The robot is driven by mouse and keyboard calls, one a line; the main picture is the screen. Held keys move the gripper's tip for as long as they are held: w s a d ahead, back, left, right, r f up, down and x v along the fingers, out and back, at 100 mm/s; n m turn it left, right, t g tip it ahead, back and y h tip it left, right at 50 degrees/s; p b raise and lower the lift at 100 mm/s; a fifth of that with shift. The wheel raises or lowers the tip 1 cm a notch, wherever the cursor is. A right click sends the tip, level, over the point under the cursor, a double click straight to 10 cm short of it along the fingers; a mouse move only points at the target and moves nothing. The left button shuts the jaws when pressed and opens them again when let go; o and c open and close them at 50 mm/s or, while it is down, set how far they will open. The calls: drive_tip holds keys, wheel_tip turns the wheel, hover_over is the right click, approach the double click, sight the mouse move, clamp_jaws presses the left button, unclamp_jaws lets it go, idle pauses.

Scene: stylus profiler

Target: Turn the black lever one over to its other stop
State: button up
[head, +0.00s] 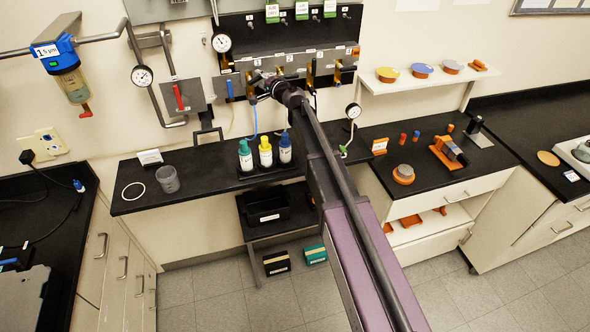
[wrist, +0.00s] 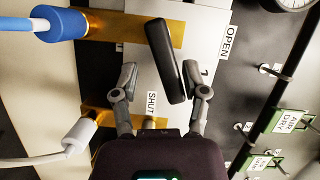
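The black lever (wrist: 165,58) is a long dark bar in front of a white plate in the wrist view. It lies nearly upright in the picture, its upper end tilted left. An OPEN label (wrist: 229,42) is to its right and a SHUT label (wrist: 152,103) is below and left of it. My gripper (wrist: 164,84) is open. The lever's lower end lies between the two fingers, closer to the right one; contact cannot be told. In the head view my gripper (head: 262,96) is at the wall panel below the number 1 and hides the lever.
In the wrist view, brass fittings with a blue connector (wrist: 60,24) and a white connector (wrist: 80,133) are on the left. Green-framed tags (wrist: 290,121) hang on the right. Below the panel, several bottles (head: 265,152) stand on the black bench (head: 210,190).

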drive_tip(key=s+d+m+b, duration=0.1)
drive_tip(key=s+d+m, duration=0.1)
drive_tip(key=s+d, duration=0.8)
drive_tip(key=s+f+n+g+b, duration=0.3)
drive_tip(key=s+f+n+b, duration=0.1)
drive_tip(key=s+f, duration=0.3)
drive_tip(key=s+d+f+n+g+h+b, duration=0.1)
drive_tip(key=s+f+n+g+b, duration=0.3)
drive_tip(key=f, duration=0.7)
drive_tip(key=shift+s+d+f+h, duration=0.25)
drive_tip(key=shift+s+h, duration=0.05)
drive_tip(key=shift+s, duration=1.1)
drive_tip(key=s+d+f+n+g+h, duration=0.1)
drive_tip(key=s+d+f+g+h, duration=0.2)
drive_tip(key=s+d, duration=0.5)
drive_tip(key=s+d+f+n+g+h, duration=0.1)
drive_tip(key=s+d+f+g+h, duration=0.2)
drive_tip(key=s+d+f+h, duration=0.2)
drive_tip(key=s+d+h, duration=0.1)
drive_tip(key=s+d, duration=0.2)
drive_tip(key=s, duration=0.2)
drive_tip(key=shift+s+d+f+n+g, duration=0.15)
drive_tip(key=shift+d+n+g, duration=0.05)
drive_tip(key=shift+n+g, duration=0.1)
